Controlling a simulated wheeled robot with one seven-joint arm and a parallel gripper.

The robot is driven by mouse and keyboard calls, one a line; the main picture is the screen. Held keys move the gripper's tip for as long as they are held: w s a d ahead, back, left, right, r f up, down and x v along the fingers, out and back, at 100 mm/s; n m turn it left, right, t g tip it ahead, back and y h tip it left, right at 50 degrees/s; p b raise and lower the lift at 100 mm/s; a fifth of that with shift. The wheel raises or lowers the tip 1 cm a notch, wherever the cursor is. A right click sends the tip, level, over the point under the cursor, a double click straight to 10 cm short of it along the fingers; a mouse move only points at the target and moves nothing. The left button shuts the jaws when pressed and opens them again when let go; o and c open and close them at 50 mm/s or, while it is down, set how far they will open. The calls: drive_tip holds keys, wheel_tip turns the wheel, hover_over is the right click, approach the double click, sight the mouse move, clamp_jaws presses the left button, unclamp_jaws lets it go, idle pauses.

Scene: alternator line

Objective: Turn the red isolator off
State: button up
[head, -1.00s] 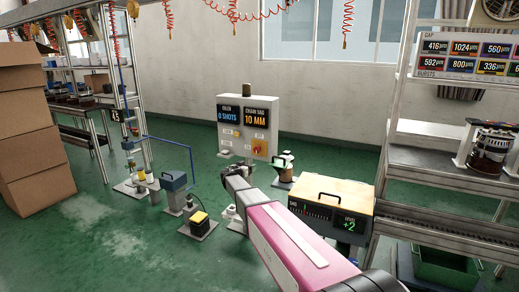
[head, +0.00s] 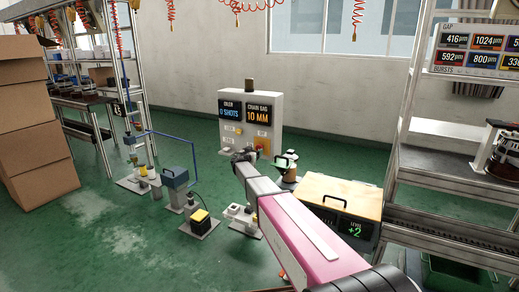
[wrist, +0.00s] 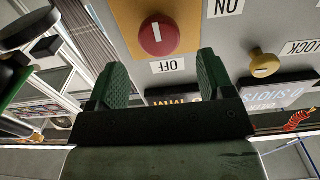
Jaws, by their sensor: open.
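The red isolator is a round red knob (wrist: 157,36) with a short white bar, on a yellow plate (wrist: 190,14). The bar runs roughly up and down in the wrist view. An OFF label (wrist: 168,66) is below the knob there and an ON label (wrist: 226,8) is to its upper right. The plate (head: 263,143) also shows on the grey cabinet (head: 277,112) in the head view, partly hidden by my gripper (head: 240,155). In the wrist view my gripper (wrist: 160,80) is open and empty, its green fingers short of the knob and apart from it.
A yellow knob (wrist: 264,63) with a LOCK label beside it sits on the same panel. A wooden-topped box (head: 342,192) stands right of my arm, and several small machines (head: 199,223) stand on the floor left. A shelf rack (head: 432,150) is at the right.

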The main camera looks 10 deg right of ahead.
sight(259, 148)
drive_tip(key=x, duration=0.6)
drive_tip(key=c, duration=0.9)
